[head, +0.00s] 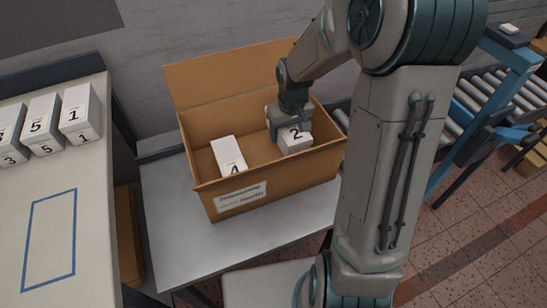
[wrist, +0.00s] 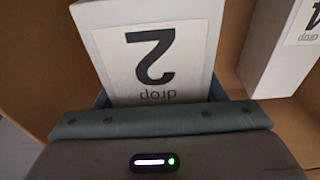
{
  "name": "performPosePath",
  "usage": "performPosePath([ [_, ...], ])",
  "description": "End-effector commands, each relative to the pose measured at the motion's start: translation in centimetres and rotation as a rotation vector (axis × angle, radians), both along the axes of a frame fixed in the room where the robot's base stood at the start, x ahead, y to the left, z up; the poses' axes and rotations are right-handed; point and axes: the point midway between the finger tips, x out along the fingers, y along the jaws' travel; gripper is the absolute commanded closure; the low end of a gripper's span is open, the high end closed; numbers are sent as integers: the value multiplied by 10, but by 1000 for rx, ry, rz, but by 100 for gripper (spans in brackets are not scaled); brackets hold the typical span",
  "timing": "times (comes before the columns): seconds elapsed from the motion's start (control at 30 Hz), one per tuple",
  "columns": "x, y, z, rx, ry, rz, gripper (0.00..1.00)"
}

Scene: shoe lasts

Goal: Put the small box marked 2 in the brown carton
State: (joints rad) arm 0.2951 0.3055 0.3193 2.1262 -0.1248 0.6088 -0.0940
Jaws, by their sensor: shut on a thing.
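The small white box marked 2 (head: 296,141) is inside the open brown carton (head: 277,175), in its right part. My gripper (head: 288,124) reaches down into the carton and is shut on this box. In the wrist view the box marked 2 (wrist: 150,50) lies at the jaws (wrist: 160,118), its label upside down. Whether its underside touches the carton floor is hidden. A white box marked 4 (head: 228,152) stands in the left part of the carton, apart from the held box. It also shows at the right of the wrist view (wrist: 275,50).
The carton stands on a grey table (head: 165,215) with its back flap raised. At the left, several white boxes, one marked 1 (head: 79,112), stand on a pale bench (head: 95,205) with a blue outlined rectangle. A roller conveyor (head: 500,90) is at the right.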

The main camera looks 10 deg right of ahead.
Motion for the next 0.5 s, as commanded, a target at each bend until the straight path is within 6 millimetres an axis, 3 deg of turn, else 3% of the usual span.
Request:
performPosePath([
  [0.1,0,0,-23,0,3,0,64],
  [0.33,0,0,-42,1,1,-1,64],
  [0.5,0,0,-67,1,3,-1,64],
])
